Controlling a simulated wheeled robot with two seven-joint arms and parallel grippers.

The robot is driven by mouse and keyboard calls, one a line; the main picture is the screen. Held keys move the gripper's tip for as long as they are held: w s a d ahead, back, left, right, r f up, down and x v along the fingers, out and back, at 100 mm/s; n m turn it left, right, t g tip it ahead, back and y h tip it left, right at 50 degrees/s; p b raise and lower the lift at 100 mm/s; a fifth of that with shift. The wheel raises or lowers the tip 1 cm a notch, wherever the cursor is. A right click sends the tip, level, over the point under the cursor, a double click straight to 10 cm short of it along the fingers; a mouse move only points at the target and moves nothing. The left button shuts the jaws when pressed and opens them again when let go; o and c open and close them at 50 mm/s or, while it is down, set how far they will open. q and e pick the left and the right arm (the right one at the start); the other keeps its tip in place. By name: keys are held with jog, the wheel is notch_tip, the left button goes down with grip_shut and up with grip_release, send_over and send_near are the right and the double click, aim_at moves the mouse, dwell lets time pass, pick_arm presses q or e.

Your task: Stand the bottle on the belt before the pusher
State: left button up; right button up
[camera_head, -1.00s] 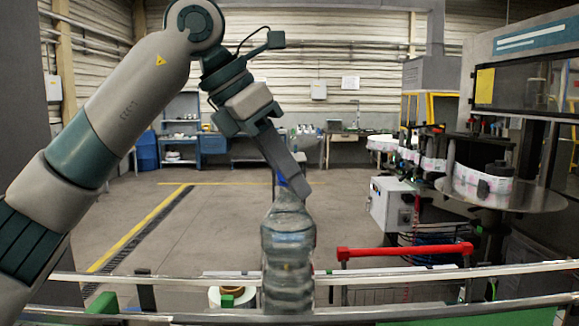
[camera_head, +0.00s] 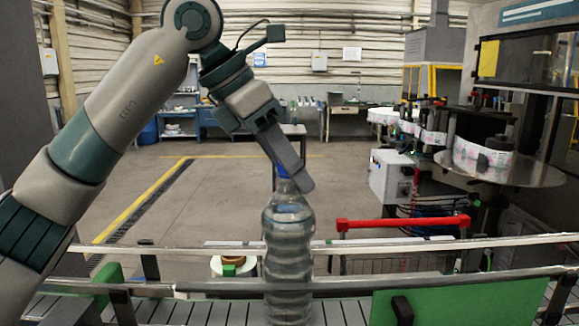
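The clear ribbed bottle (camera_head: 288,250) is upright in the middle of the view, its lower part overlapping the conveyor's rails and slatted belt (camera_head: 232,312). My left gripper (camera_head: 292,182) is at the bottle's top, its fingers shut around the neck. The near finger hides the neck and most of the top; a bit of blue shows there. Whether the base touches the belt I cannot tell, as it reaches the bottom of the picture. A red bar (camera_head: 403,224) stands beyond the far rail, right of the bottle; I cannot tell whether it is the pusher. My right gripper is out of view.
Metal guide rails (camera_head: 420,280) run across the belt. A green plate (camera_head: 470,303) is at the near right and another (camera_head: 108,286) at the left. A reel (camera_head: 232,265) lies beyond the belt. The labeller's round table (camera_head: 500,170) holds a label roll at right.

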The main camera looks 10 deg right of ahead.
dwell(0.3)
pick_arm(q)
jog(key=shift+r, duration=0.15)
jog(key=shift+a+r, duration=0.3)
jog(key=shift+r, duration=0.05)
jog(key=b+v, duration=0.2)
jog(key=v, duration=0.9)
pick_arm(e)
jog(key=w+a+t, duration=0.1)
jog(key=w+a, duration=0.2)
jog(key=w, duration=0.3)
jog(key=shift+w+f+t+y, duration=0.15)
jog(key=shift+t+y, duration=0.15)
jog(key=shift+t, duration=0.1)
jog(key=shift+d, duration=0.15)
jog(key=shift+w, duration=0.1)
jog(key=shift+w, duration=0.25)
